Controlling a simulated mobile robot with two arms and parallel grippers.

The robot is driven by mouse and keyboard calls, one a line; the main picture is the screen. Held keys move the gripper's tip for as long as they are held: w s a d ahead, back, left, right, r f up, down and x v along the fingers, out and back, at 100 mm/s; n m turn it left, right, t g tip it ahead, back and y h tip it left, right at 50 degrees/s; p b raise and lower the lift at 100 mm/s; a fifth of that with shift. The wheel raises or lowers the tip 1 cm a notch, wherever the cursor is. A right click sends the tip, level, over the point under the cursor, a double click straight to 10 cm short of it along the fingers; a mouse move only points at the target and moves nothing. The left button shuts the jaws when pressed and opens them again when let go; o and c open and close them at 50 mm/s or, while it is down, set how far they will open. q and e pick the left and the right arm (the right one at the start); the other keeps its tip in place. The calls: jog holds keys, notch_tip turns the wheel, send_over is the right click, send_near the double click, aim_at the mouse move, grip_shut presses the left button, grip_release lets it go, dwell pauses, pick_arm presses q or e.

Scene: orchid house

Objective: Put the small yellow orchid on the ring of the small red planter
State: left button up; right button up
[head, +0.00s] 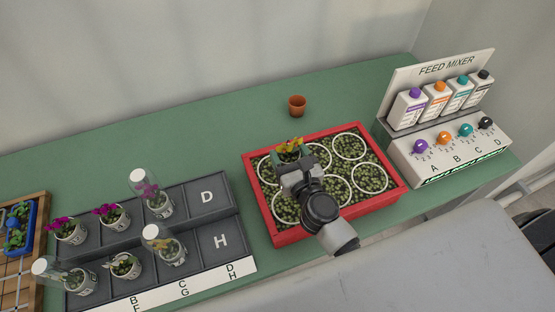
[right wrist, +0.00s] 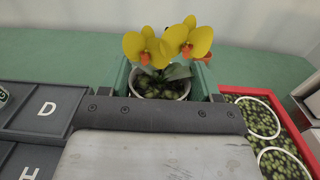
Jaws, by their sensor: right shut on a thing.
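The small yellow orchid (right wrist: 168,45) has yellow flowers with orange centres and a white pot of green pebbles. My right gripper (right wrist: 163,82) is shut on its pot, one green finger on each side. In the head view the orchid (head: 289,145) appears over the back-left part of the red planter (head: 293,235), mostly hidden by my right gripper (head: 291,158). The planter holds green pebbles with several white rings (head: 349,158). I cannot tell whether the pot touches the pebbles. My left gripper is not in view.
A dark tray (head: 205,218) with several potted orchids, some under clear domes, stands left of the planter. The feed mixer (head: 445,140) stands at the right. An empty terracotta pot (head: 297,105) is behind the planter.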

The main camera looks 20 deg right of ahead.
aim_at(279, 151)
jog(key=w+f, duration=0.1)
jog(key=w+a+f+b, duration=0.1)
jog(key=w, duration=0.1)
jog(key=shift+w+f, duration=0.2)
jog(key=shift+f, duration=0.1)
jog(key=shift+w+a+f+b, duration=0.2)
jog(key=shift+w+f+b, duration=0.15)
jog(key=shift+w, duration=0.3)
notch_tip(279, 151, down, 3)
jog(key=b, duration=0.2)
jog(key=shift+a+f+b, duration=0.1)
jog(key=shift+f+b, duration=0.1)
jog(key=shift+b, duration=0.15)
jog(key=shift+f, duration=0.3)
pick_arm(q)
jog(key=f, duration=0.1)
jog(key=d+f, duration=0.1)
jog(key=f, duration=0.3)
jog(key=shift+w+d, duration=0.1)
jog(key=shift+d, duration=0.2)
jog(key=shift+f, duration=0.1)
